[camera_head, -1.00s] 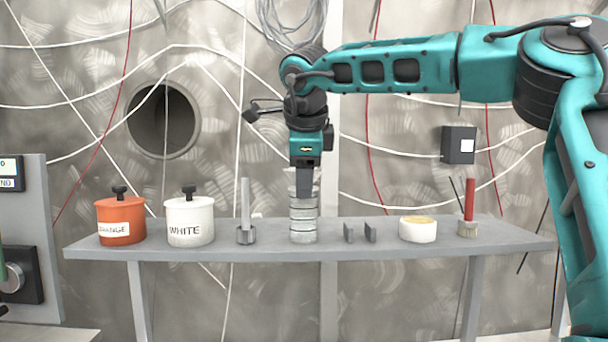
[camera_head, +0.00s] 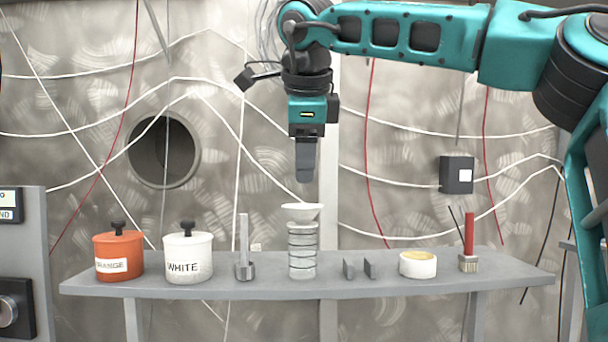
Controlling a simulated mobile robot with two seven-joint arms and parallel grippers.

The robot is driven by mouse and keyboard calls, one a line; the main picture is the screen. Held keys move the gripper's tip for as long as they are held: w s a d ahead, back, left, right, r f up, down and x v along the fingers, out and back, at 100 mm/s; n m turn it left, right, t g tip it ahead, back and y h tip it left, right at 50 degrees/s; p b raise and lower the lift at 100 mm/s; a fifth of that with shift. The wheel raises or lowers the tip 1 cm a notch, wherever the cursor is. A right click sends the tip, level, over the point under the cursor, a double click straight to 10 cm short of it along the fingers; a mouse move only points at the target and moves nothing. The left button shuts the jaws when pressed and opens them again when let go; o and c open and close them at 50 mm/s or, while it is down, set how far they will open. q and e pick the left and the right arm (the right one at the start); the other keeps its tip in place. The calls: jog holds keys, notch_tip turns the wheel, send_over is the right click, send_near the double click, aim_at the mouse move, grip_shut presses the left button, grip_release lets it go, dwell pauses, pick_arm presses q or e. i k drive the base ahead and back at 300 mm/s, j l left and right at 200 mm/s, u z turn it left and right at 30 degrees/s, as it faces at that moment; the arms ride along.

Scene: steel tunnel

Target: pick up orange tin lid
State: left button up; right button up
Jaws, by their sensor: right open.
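The orange tin (camera_head: 119,262) stands at the left end of the grey shelf, with a label on its front. Its orange lid (camera_head: 118,236) with a black knob sits on top of it. My right gripper (camera_head: 306,180) points down, open, above a white funnel-like cup (camera_head: 302,212) on a stack of clear ringed pieces (camera_head: 302,250). It is well to the right of the orange tin and apart from everything, with nothing seen in it. My left gripper is not in view.
On the grey shelf (camera_head: 400,286) stand a white tin (camera_head: 188,259) with black knob, a grey upright tool (camera_head: 244,250), two small dark plates (camera_head: 358,269), a white bowl (camera_head: 418,265) and a red-handled brush (camera_head: 469,245). Air above the tins is clear except for wall cables.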

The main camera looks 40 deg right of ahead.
aim_at(119, 236)
jog(key=k+j, duration=0.75)
jog(key=j, duration=0.2)
